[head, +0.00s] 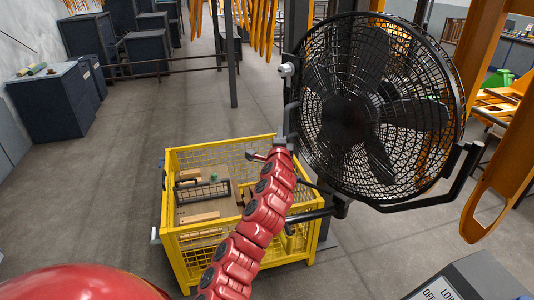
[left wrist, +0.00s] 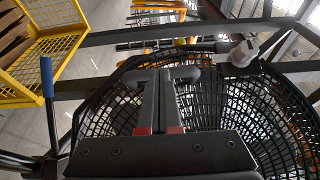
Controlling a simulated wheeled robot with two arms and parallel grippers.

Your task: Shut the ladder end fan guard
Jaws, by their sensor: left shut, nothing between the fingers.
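The fan guard (head: 375,105) is a black round wire cage around a dark-bladed fan, at the right of the head view. In the left wrist view, the guard (left wrist: 262,100) spreads behind and beside the fingers. A pale knob (head: 286,70) sits at the guard's left edge. My right gripper is not in view.
A yellow wire crate (head: 185,240) with boxes stands below and left of the fan. An orange post (head: 500,130) rises at the right. Dark cabinets (head: 62,102) stand at the far left. A grey control box (head: 475,280) is at bottom right. The left floor is clear.

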